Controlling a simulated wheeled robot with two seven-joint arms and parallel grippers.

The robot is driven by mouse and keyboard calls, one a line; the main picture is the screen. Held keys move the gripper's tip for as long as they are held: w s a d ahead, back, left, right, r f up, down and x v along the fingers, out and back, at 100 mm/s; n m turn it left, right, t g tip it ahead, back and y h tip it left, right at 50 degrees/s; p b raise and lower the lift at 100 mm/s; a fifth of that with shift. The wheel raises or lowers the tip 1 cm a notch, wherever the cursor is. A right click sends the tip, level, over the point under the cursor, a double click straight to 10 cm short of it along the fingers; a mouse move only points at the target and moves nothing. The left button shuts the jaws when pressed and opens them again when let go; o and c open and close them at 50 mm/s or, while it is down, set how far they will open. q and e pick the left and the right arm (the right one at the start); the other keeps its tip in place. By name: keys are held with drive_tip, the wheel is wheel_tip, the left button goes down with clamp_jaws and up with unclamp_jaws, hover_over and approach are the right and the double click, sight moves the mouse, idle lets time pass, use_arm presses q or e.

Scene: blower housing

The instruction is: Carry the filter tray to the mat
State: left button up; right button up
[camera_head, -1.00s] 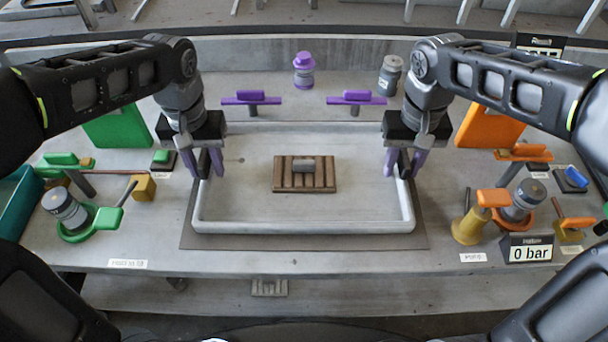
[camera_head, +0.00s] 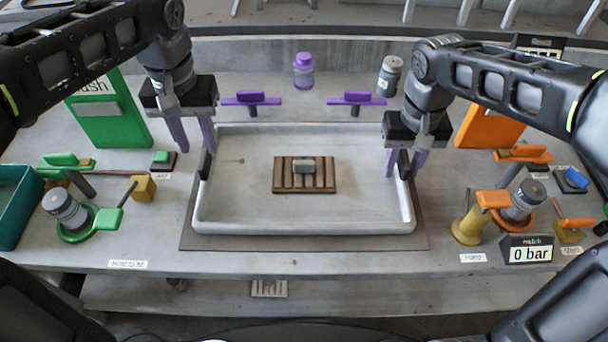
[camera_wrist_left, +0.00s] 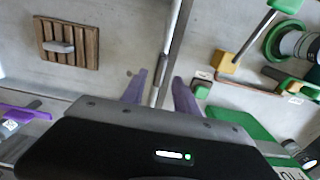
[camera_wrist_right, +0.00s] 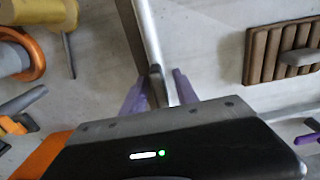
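The filter tray (camera_head: 303,227) is a wide pale tray with a raised rim and a dark upright handle at each side. It rests on a thin grey-brown sheet (camera_head: 188,241) that looks like the mat. A brown slatted block (camera_head: 285,187) with a small grey cylinder on it sits inside the tray. My left gripper (camera_head: 195,150) is open and empty, above the left handle (camera_head: 205,166); its wrist view shows the handle below, between the fingers (camera_wrist_left: 160,90). My right gripper (camera_head: 406,172) is open, with its fingers either side of the right handle (camera_wrist_right: 156,82).
Purple levers (camera_head: 251,99) and a purple-capped bottle (camera_head: 303,72) stand behind the tray. Green fittings (camera_head: 92,221) and a teal bin (camera_head: 15,210) lie left. Orange and yellow fittings (camera_head: 468,228) and a "0 bar" display (camera_head: 528,253) stand right. The strip before the tray is clear.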

drive_tip(key=shift+r, duration=0.15)
wheel_tip(320, 180, up, 7)
drive_tip(key=shift+r, duration=0.15)
drive_tip(key=shift+s, duration=0.1)
idle(0.7)
